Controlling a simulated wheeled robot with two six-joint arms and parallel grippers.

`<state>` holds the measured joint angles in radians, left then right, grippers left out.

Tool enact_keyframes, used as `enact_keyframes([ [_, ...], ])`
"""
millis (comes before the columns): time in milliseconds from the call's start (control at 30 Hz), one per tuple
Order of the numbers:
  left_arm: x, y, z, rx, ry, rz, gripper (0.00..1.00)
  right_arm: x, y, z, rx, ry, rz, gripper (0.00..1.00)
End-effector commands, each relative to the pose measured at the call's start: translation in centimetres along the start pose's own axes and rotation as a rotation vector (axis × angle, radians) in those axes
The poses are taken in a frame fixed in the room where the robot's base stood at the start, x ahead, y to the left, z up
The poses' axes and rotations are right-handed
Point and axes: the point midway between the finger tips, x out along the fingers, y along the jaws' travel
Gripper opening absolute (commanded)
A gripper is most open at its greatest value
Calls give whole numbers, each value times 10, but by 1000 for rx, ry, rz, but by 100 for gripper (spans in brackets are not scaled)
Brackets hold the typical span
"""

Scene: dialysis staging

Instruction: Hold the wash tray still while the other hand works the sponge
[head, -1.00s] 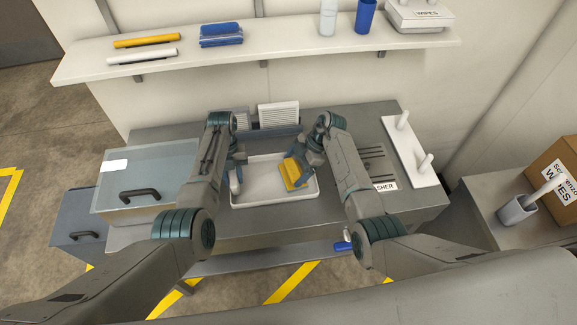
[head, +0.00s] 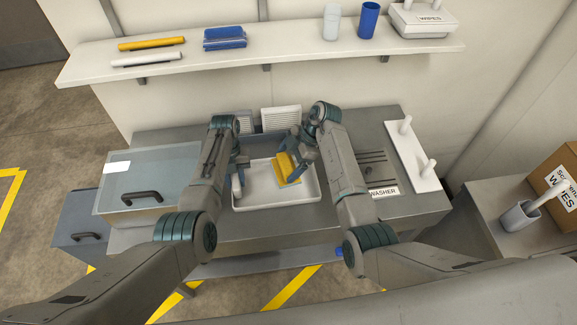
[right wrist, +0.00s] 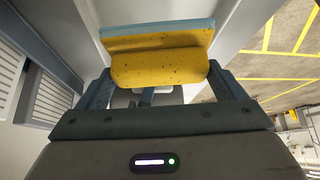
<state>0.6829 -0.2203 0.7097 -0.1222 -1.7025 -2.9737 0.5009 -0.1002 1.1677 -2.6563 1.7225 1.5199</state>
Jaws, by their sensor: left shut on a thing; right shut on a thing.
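The white wash tray (head: 262,205) sits on the grey counter between my arms. My left gripper (head: 238,180) is shut on the tray's left rim; its fingertips are partly hidden by my arm. My right gripper (head: 300,160) is shut on the yellow sponge (head: 287,168), in the right half of the tray. In the right wrist view the sponge (right wrist: 160,65) lies between the two fingers of my right gripper (right wrist: 155,85), with a pale blue layer along its far edge. I cannot tell whether the sponge touches the tray floor.
A clear-lidded box (head: 150,170) with a dark handle stands left of the tray. A white peg board (head: 412,158) and a washer label (head: 383,191) lie to the right. A shelf (head: 280,57) with rolls, cups and a wipes box runs above. White louvred panels (head: 281,120) stand behind the tray.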

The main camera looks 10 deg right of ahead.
Motion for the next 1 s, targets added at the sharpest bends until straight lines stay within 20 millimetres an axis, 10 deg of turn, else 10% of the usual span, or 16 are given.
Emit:
enact_keyframes([
  [767,1,0,0,0,1,0,9,-21,0,-13,-1,0,0,65],
  [800,1,0,0,0,1,0,31,-21,0,-13,-1,0,0,65],
  [900,1,0,0,0,1,1,50,-21,0,-13,-1,0,0,65],
  [1000,0,0,0,0,1,1,54,-21,0,-13,0,0,0,65],
])
